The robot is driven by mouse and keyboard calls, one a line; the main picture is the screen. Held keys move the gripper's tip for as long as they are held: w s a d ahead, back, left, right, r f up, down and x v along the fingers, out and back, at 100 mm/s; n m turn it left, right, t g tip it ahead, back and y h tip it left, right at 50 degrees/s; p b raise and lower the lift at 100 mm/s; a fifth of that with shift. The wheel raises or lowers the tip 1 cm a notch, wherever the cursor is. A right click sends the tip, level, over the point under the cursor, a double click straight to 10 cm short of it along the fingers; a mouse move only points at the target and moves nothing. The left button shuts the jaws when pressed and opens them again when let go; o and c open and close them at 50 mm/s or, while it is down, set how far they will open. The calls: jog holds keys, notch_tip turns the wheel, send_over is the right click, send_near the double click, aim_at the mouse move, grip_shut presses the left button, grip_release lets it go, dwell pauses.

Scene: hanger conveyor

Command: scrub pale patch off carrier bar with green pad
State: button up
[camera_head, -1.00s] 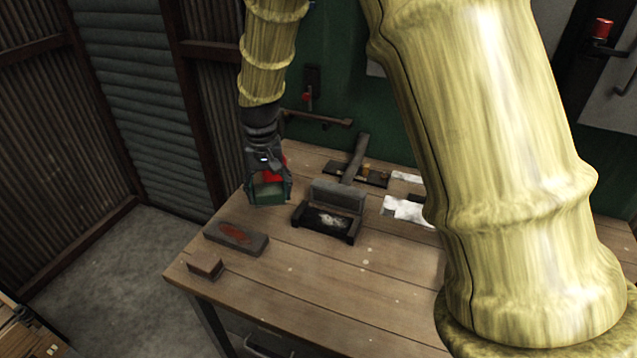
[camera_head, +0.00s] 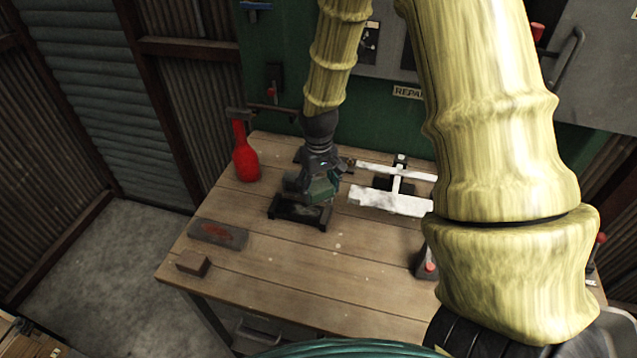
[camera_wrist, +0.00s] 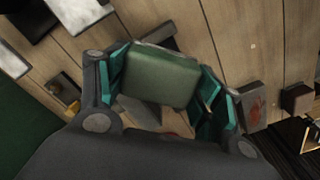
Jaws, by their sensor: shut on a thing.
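My gripper (camera_head: 320,190) is shut on the green pad (camera_wrist: 162,75), which sits between its teal fingers in the wrist view. In the head view the pad (camera_head: 323,186) is over the right part of a dark, low framed piece (camera_head: 284,210) on the bench, apparently the carrier bar. I cannot tell whether the pad touches it. The pale patch seen there earlier is hidden behind my gripper and the pad.
A red bottle (camera_head: 245,160) stands left of my gripper. A slate block with a reddish patch (camera_head: 218,233) and a brown block (camera_head: 193,263) lie front left. White bars (camera_head: 390,201) lie to the right. The front middle of the wooden bench (camera_head: 330,270) is clear.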

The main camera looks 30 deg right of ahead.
jog(key=shift+f+b, duration=2.3)
jog(key=shift+f, duration=0.55)
jog(key=shift+f+b, duration=0.3)
jog(key=shift+f, duration=0.35)
jog(key=shift+w, duration=0.1)
jog(key=shift+w+a+r+p, duration=0.1)
jog(key=shift+w+a+p, duration=0.35)
jog(key=shift+w+a, duration=1.65)
jog(key=shift+w, duration=0.2)
jog(key=shift+w+a, duration=0.35)
jog(key=shift+w, duration=0.2)
jog(key=shift+f, duration=0.25)
jog(key=shift+s, duration=0.1)
